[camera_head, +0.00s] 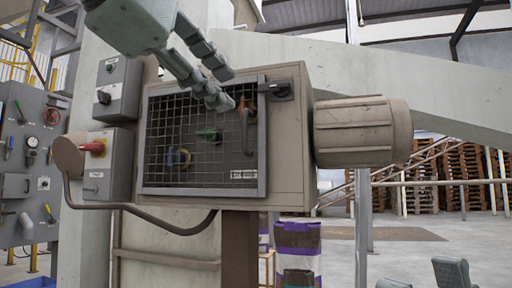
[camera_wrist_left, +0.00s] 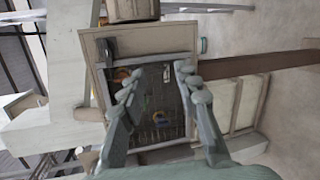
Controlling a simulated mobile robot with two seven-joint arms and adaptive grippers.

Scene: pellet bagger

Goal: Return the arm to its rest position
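My left gripper (camera_head: 226,88) comes in from the top left of the head view, in front of the mesh-fronted box (camera_head: 289,143). Its two fingers are apart with nothing between them. In the left wrist view the open fingers (camera_wrist_left: 157,82) stand to either side of the mesh panel, which shows beyond them. Any gap between fingertips and mesh is hard to judge. Grey-green parts at the bottom right edge of the head view look like my right arm; its gripper's opening cannot be made out.
The mesh door (camera_head: 262,165) looks closed, with orange, green and blue parts behind it. A ribbed motor cylinder (camera_head: 361,132) juts out to the right. Switch boxes with a red knob (camera_head: 95,148) stand left. A cable hangs below. Open floor lies at the lower right.

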